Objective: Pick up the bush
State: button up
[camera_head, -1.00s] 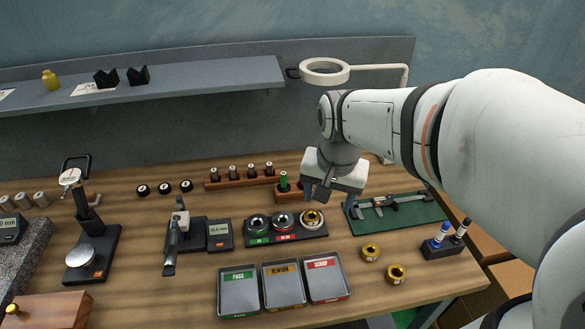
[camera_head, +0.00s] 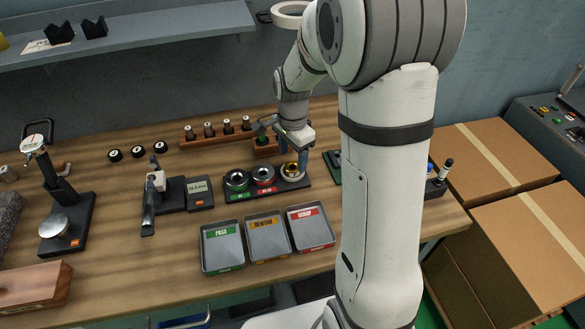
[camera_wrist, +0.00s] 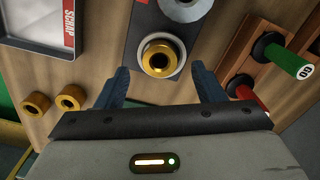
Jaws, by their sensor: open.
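A gold bush (camera_head: 291,171) sits at the right end of a dark stand (camera_head: 235,195), beside two silver rings. My gripper (camera_head: 289,163) is above that end of the stand, pointing down. In the wrist view its blue fingers (camera_wrist: 160,74) are apart, with nothing between the tips; the gold bush lies just beyond them. Two loose gold bushes, one (camera_wrist: 71,97) beside another (camera_wrist: 37,103), lie on the wood; my arm hides them in the head view.
Pass, rework and scrap trays (camera_head: 268,238) stand in front of the stand. A wooden rack (camera_head: 264,146) with green and red-handled plug gauges is close behind it. A green mat (camera_head: 332,165) is to the right, partly behind my arm. Bare wood lies left of the trays.

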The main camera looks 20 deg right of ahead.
aim_at(292, 162)
jog(key=shift+f, duration=1.6)
jog(key=shift+c, duration=0.2)
jog(key=c, duration=1.2)
